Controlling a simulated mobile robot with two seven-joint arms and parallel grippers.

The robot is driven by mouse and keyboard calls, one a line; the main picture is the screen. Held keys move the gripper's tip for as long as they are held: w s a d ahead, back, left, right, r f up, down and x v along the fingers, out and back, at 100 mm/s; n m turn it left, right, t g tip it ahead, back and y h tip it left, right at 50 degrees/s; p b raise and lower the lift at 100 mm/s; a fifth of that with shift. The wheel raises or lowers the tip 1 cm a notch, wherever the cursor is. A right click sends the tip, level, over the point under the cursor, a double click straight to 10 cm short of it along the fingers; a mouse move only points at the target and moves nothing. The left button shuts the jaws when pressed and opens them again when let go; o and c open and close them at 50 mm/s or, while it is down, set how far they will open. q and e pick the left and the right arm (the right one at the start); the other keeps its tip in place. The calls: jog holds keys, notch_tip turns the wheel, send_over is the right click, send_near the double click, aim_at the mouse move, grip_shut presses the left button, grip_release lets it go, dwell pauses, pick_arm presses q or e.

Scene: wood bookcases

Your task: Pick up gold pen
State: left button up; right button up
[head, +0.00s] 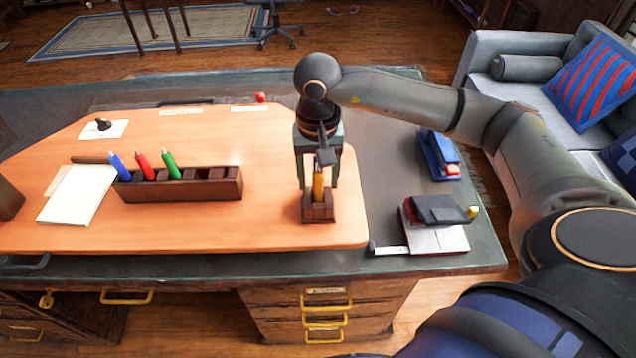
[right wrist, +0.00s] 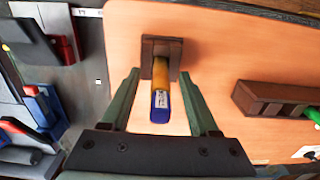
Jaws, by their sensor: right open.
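The gold pen (head: 318,186) stands upright in a small dark wooden holder (head: 318,211) on the orange-brown desk board. In the right wrist view the pen (right wrist: 161,76) shows a gold barrel and a blue end with a white label, and its holder (right wrist: 174,46) lies beyond it. My right gripper (head: 319,177) is over the holder from above, open, with one finger on each side of the pen. In the right wrist view the gripper (right wrist: 160,76) shows gaps between both fingers and the pen. My left gripper is not in view.
A long wooden holder (head: 215,187) with blue, red and green pens stands to the left, by a paper pad (head: 75,195). A blue stapler-like object (head: 437,152) and a dark item on a notebook (head: 437,238) lie to the right. The board between the holders is clear.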

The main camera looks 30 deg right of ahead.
jog(key=shift+f, duration=0.75)
grip_shut()
